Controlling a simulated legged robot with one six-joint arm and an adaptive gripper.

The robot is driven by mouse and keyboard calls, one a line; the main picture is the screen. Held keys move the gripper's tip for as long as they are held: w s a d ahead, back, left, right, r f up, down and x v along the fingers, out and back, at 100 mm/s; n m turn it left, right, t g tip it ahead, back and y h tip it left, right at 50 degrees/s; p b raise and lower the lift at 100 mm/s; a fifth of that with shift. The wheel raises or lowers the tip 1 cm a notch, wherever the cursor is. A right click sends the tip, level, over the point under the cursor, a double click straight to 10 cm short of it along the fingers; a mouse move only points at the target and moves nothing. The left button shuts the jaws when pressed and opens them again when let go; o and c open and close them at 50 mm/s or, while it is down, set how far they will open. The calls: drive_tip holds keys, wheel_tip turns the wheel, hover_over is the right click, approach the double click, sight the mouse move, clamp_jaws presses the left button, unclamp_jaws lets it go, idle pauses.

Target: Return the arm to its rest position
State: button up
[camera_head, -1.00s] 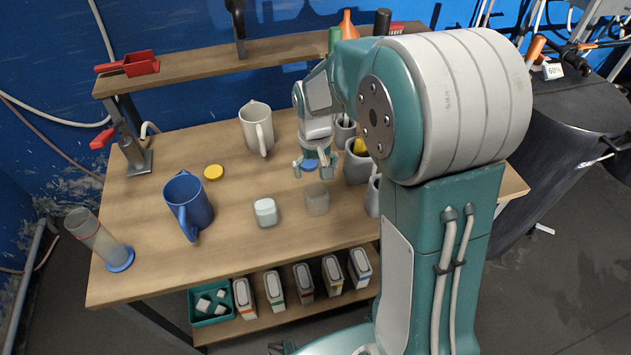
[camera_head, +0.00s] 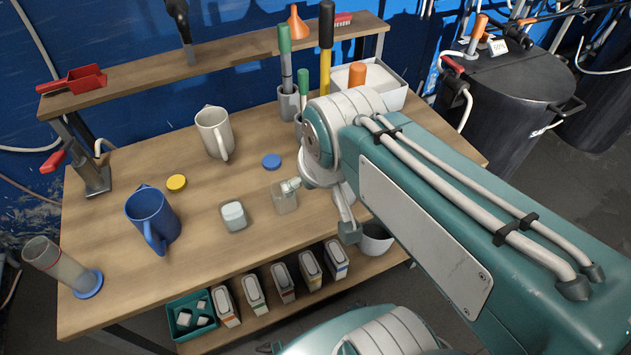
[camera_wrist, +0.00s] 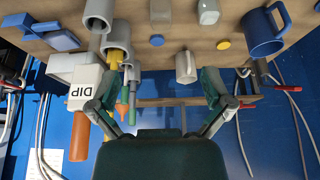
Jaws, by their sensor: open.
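My gripper (camera_head: 320,208) is near the front right of the wooden bench (camera_head: 110,285), with its fingers spread and nothing seen between them. One finger appears near the small clear container (camera_head: 284,198); I cannot tell if they touch. In the wrist view my open gripper (camera_wrist: 158,88) frames the bench and the blue wall behind it, upside down. My arm is folded, with its large link filling the right of the head view and hiding the bench's right front part.
A blue jug (camera_head: 153,222), a white jug (camera_head: 214,135) and a white-lidded jar (camera_head: 234,216) stand on the bench. Tall tools and cups stand near my arm, before a white bin (camera_head: 392,92). A black drum (camera_head: 510,90) stands at the right.

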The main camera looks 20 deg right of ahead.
drive_tip(key=s, duration=0.2)
drive_tip(key=shift+s+r+t, duration=0.1)
drive_tip(key=shift+s+t, duration=0.3)
